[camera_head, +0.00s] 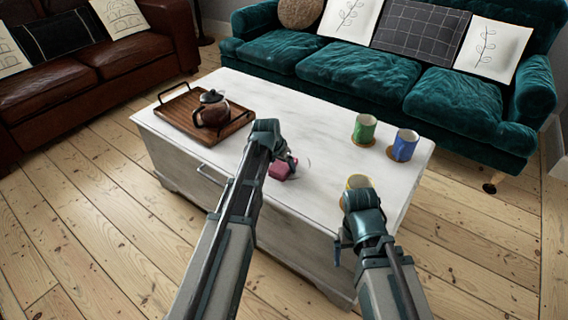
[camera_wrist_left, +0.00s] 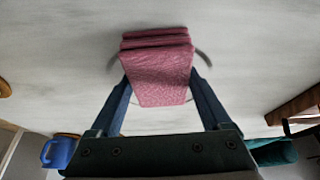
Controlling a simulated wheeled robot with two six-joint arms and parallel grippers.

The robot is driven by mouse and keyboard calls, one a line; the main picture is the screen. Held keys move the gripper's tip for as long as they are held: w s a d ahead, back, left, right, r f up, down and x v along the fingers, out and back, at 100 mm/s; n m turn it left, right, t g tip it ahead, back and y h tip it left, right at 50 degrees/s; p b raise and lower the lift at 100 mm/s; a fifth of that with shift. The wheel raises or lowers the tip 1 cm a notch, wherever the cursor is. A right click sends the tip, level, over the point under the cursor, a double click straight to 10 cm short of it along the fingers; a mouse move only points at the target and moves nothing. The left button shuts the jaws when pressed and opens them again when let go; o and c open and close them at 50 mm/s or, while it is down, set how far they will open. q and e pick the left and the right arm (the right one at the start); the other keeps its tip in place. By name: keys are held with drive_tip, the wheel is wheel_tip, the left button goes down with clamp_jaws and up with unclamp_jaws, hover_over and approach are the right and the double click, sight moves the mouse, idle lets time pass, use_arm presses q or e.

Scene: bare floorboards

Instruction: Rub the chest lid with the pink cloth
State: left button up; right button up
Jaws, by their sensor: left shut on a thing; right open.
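The white wooden chest (camera_head: 300,95) stands in the middle with its lid as a flat top. My left gripper (camera_head: 284,166) is shut on the folded pink cloth (camera_head: 281,171) over the middle of the lid. In the left wrist view the cloth (camera_wrist_left: 158,70) sits between the two fingers, in front of the pale lid (camera_wrist_left: 60,60). A faint grey ring mark (camera_wrist_left: 204,60) shows partly around the cloth on the lid. Whether the cloth touches the lid is hard to tell. My right gripper (camera_head: 352,215) is open near the chest's front right side, its fingers mostly hidden by its wrist.
A wooden tray (camera_head: 178,112) with a coffee pot (camera_head: 212,108) sits at the lid's left. A green mug (camera_head: 365,129) and a blue mug (camera_head: 404,145) stand on coasters at the right. A yellow mug (camera_head: 357,182) is close by my right gripper. Sofas stand behind and left.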

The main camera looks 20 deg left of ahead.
sight(271, 166)
use_arm(q)
drive_tip(key=shift+s+a, duration=0.3)
drive_tip(key=shift+s, duration=0.5)
drive_tip(key=shift+s+a, duration=0.3)
drive_tip(key=shift+s, duration=0.5)
drive_tip(key=shift+w, duration=0.1)
drive_tip(key=shift+w+a, duration=0.25)
drive_tip(key=shift+a, duration=0.45)
drive_tip(key=shift+w+a, duration=0.25)
drive_tip(key=shift+a, duration=0.4)
drive_tip(key=shift+w+d, duration=0.35)
drive_tip(key=shift+w, duration=0.5)
drive_tip(key=shift+w+d, duration=0.3)
drive_tip(key=shift+w, duration=0.5)
drive_tip(key=shift+w+d, duration=0.3)
drive_tip(key=shift+w, duration=0.5)
drive_tip(key=shift+w+d, duration=0.3)
drive_tip(key=shift+w, duration=0.5)
